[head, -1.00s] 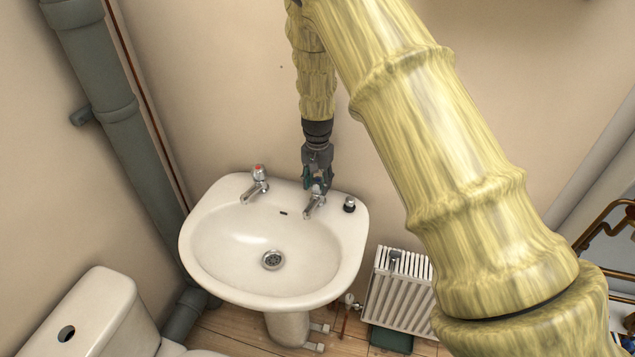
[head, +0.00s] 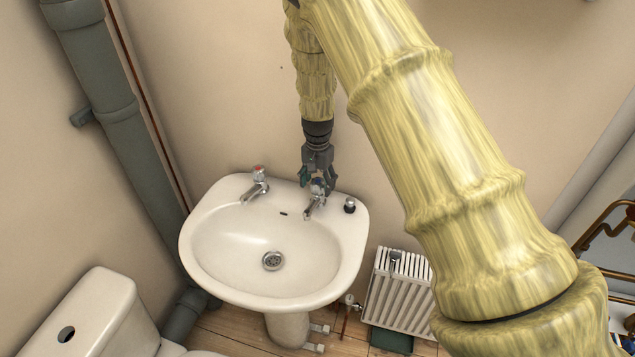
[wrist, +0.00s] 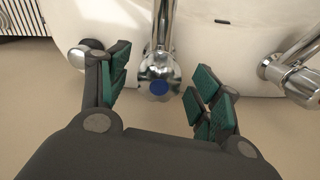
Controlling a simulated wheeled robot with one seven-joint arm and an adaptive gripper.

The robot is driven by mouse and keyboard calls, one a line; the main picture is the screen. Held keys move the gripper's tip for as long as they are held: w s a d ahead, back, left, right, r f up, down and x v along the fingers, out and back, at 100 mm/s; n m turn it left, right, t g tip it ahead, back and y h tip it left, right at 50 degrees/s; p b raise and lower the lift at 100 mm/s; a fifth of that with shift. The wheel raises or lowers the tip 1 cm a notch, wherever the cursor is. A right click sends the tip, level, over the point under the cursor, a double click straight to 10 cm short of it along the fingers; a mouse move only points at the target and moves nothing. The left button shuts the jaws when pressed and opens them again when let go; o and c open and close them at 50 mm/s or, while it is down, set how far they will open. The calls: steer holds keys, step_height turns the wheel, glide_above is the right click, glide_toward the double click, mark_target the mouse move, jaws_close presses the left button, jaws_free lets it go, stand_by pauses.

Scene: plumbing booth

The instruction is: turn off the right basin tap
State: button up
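The right basin tap (head: 316,201) is chrome and stands at the back right of the white basin (head: 195,240). In the wrist view its handle (wrist: 158,75) has a blue disc on top and lies between my open fingers. My gripper (head: 318,183) points down over this tap. In the wrist view my gripper (wrist: 160,92) has green pads on both sides of the handle, with a visible gap on each side. The left basin tap (head: 257,186) has a red disc and stands apart; its chrome body (wrist: 292,78) shows at the right of the wrist view.
A small black-and-chrome object (head: 349,205) sits on the basin rim right of the tap. The wall (head: 230,110) is close behind the basin. A white radiator (head: 398,290) is at lower right, a toilet cistern (head: 90,315) at lower left, and a grey pipe (head: 120,130) at left.

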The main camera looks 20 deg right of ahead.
mark_target(318, 181)
step_height(318, 181, up, 12)
stand_by(0.7)
stand_by(0.4)
